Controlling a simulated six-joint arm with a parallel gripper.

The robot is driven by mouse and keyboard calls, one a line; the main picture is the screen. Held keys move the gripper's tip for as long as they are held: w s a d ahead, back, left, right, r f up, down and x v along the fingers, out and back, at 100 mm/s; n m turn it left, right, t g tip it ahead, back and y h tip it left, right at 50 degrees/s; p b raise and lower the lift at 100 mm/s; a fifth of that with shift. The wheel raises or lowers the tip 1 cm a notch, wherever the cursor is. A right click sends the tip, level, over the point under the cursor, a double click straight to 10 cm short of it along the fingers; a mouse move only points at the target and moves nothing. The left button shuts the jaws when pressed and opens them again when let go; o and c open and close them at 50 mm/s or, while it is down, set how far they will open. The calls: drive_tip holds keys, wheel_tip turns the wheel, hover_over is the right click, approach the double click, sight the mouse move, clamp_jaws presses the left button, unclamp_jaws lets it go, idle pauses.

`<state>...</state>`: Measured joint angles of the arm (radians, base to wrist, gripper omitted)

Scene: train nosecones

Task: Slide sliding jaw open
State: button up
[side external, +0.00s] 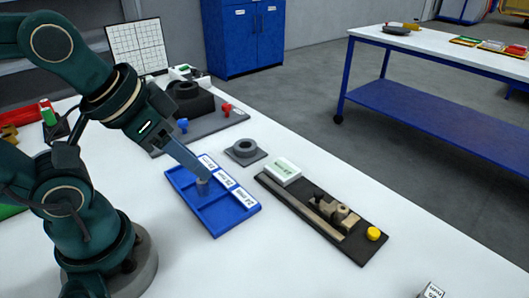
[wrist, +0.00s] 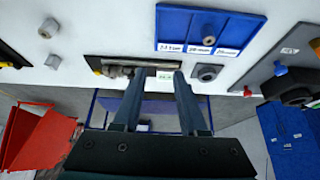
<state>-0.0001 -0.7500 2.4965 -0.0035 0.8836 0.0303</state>
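The sliding jaw fixture is a long dark base (side external: 362,250) with a rail, a beige jaw block (side external: 341,216) and a yellow knob (side external: 373,233). A white and green block (side external: 285,172) sits at the base's far end. In the wrist view the jaw (wrist: 114,70) is partly hidden behind a finger. My gripper (side external: 198,174) is over the blue tray, left of the fixture and apart from it. In the wrist view my gripper (wrist: 158,72) has its two fingers spread, with nothing held between them.
The blue tray (side external: 188,205) has labelled compartments and a small grey piece (side external: 203,186) below my fingertips. A dark fixture with red and blue knobs (side external: 200,120) is behind.

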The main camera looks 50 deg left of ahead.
drive_tip(key=w+d+r+m+t, duration=0.1)
drive_tip(key=w+r, duration=0.3)
drive_tip(key=w, duration=0.2)
drive_tip(key=m+g+h, duration=0.2)
drive_tip(key=m+g, duration=0.1)
hover_over(318, 191)
drive_tip(key=s+a, duration=0.1)
drive_tip(key=s, duration=0.1)
wheel_tip(318, 191, down, 12)
drive_tip(key=r, duration=0.1)
drive_tip(key=shift+x, duration=2.75)
drive_tip(key=shift+s+f, duration=0.1)
drive_tip(key=shift+s, duration=0.1)
clamp_jaws()
drive_tip(key=shift+a, duration=0.1)
